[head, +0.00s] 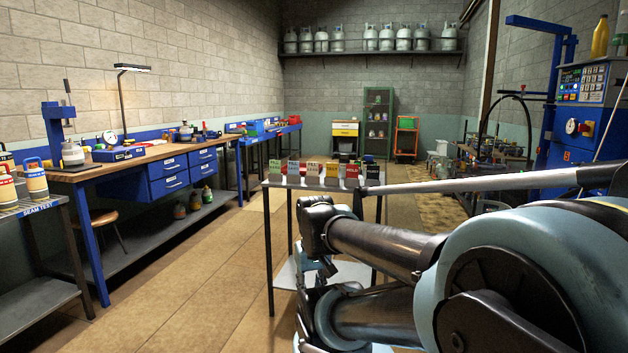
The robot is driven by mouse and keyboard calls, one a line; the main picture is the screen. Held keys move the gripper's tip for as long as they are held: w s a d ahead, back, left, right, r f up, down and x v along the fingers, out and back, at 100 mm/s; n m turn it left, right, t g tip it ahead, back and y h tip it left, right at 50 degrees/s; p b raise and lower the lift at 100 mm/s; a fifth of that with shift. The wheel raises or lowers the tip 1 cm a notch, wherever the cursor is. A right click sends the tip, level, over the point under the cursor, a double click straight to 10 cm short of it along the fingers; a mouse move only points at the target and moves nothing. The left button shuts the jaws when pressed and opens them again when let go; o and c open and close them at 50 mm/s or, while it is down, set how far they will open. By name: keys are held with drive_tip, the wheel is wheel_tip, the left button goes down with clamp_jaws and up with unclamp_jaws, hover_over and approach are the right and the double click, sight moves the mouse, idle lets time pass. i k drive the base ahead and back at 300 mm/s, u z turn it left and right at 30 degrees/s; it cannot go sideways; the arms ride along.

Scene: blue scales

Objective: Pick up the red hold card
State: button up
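A red card (351,171), with lettering too small to read surely, stands in a row of coloured cards on a small metal stand (268,235) in the head view. It is second from the right, between an orange card (331,171) and a dark card (371,171). My arm fills the lower right, and its folded links reach left in front of the stand. My gripper (314,270) seems to be at the folded end, below and nearer than the cards and apart from them. Its fingers cannot be made out clearly.
A long workbench (130,165) with blue drawers lines the left wall. A blue machine (585,120) stands at right. The floor (190,280) left of the stand is clear.

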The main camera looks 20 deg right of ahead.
sight(352, 170)
drive_tip(key=u, duration=1.65)
drive_tip(key=i, duration=1.2)
drive_tip(key=z, duration=3.6)
drive_tip(key=i, duration=0.3)
drive_tip(key=z, duration=0.15)
